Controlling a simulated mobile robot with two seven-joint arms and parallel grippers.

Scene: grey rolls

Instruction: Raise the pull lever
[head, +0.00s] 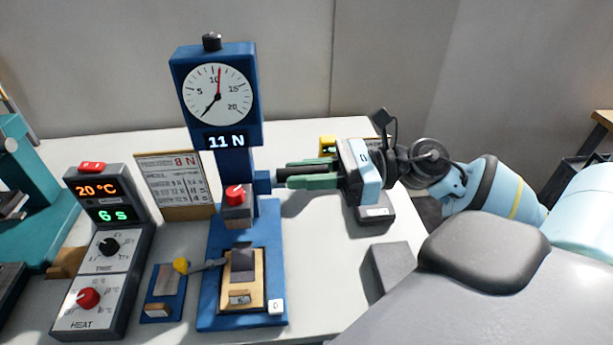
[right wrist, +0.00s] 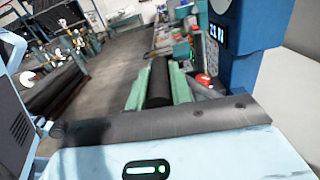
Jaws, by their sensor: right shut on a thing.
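The blue pull-test stand (head: 235,165) stands upright on the table, with a round dial and a display reading 11 N at its top. The pull lever (head: 297,172) is a black handle reaching out from the stand's right side, roughly level. My right gripper (head: 284,176) comes in from the right and is shut on the lever, its green fingers along both sides of it. In the right wrist view the black lever grip (right wrist: 158,82) lies between the green fingers. Part of the lever is hidden by the fingers. My left gripper is not in view.
A heater box (head: 103,250) with red and green digits stands at the left. A printed card (head: 174,182) stands behind it. A small blue block with a yellow knob (head: 181,266) sits beside the stand's base. A grey block (head: 392,265) lies to the right.

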